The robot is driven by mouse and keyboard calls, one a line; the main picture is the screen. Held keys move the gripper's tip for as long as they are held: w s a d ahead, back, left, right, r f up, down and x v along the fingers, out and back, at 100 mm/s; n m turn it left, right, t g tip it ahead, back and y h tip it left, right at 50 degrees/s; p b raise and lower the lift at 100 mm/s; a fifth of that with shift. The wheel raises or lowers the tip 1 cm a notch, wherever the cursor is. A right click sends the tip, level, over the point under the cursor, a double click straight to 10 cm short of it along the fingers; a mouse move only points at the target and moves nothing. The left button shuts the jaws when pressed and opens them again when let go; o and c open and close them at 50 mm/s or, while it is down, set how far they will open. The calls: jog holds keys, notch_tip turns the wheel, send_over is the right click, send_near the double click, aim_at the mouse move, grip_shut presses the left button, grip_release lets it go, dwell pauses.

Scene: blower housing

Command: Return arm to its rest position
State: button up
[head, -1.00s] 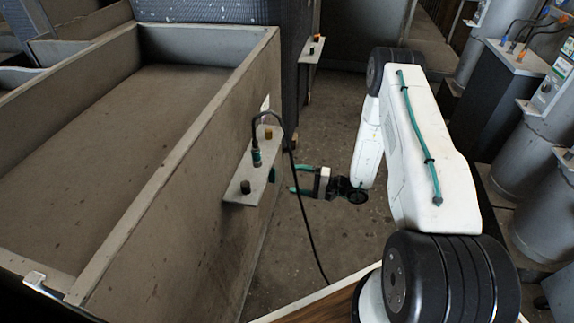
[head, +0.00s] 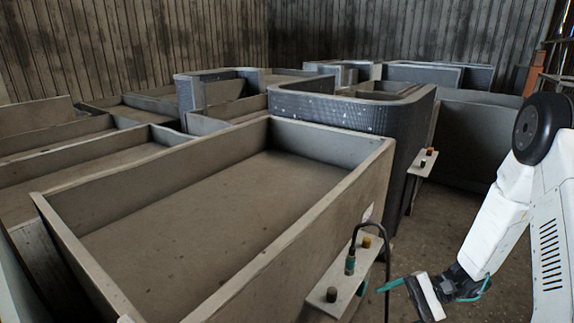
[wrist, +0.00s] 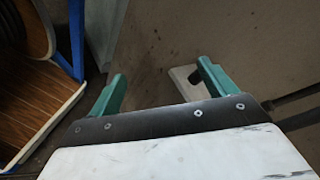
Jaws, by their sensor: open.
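My gripper (wrist: 158,80) is open, with its two teal fingers apart and nothing between them in the wrist view. In the head view my gripper (head: 425,296) is at the lower right, just right of a small bracket plate (head: 331,298) on the side of a grey open-topped housing (head: 345,215). The white arm comes down to it from the right edge, partly cut off. In the wrist view the plate (wrist: 183,82) shows behind the right finger. Whether they touch cannot be told.
A black cable with a teal plug (head: 350,264) stands at the plate and hangs down near my gripper. Another bracket (head: 424,163) juts out farther back. Several grey housings fill the left and back. A wooden surface (wrist: 30,105) shows at the wrist view's left.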

jog(key=s+r+n+t+h, duration=0.2)
jog(key=s+r+n+h, duration=0.1)
jog(key=s+r+h, duration=0.4)
jog(key=s+r+n+t+h, duration=0.2)
jog(key=s+r+n+h, duration=0.2)
jog(key=s+r, duration=0.9)
jog(key=shift+s+d+r+h, duration=0.3)
jog(key=shift+r+h, duration=1.5)
jog(key=shift+r, duration=2.6)
